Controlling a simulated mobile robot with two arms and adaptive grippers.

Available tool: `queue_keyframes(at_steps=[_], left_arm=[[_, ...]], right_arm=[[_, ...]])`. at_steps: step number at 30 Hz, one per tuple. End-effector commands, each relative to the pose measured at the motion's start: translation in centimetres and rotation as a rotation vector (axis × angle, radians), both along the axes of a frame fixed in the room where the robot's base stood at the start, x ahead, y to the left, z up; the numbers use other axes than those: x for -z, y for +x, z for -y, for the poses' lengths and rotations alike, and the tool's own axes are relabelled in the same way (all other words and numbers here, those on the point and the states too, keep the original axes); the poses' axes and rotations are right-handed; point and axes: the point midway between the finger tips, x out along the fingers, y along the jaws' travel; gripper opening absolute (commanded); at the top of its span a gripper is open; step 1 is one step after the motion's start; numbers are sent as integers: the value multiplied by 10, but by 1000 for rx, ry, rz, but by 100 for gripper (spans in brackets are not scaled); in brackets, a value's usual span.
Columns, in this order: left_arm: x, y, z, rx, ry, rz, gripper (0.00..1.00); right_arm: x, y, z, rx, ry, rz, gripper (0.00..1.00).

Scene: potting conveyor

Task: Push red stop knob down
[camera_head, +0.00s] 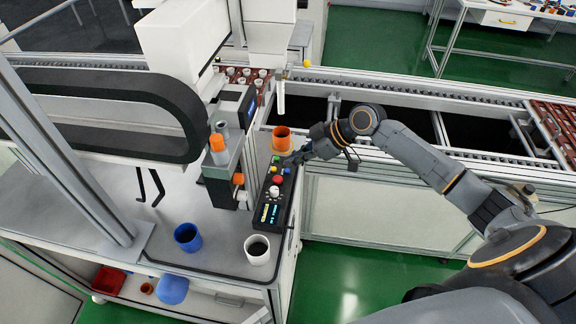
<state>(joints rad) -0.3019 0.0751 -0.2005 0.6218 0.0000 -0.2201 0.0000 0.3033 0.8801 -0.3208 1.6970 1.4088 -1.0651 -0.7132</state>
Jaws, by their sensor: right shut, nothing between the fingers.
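The red stop knob (278,180) sits on a narrow black control panel (264,227) on the machine's front table. It is in the middle of the head view, among smaller coloured buttons. My right gripper (287,161) is shut and empty. Its fingertips are near the far end of the panel, beyond the red knob in the picture, and do not cover the knob. I cannot tell the exact height of the fingertips above the panel. My left gripper is not in view.
An orange pot (282,138) stands just behind my right gripper. A white pot (257,250) and a blue pot (188,237) stand on the near table. A white nozzle (281,97) hangs behind the orange pot. A grey-and-orange device (219,160) stands left of the panel.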

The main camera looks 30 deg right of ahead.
Motion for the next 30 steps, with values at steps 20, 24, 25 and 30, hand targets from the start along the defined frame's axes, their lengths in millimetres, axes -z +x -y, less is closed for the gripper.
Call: queue_keyframes(at_steps=[20,24,25,30], left_arm=[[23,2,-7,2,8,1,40],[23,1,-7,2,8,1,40],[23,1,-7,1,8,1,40],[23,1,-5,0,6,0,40]], right_arm=[[-46,-28,37,-1,1,1,0],[-46,-28,37,-1,2,1,0],[-46,-28,37,-1,2,1,0],[-46,-28,37,0,2,1,0]])
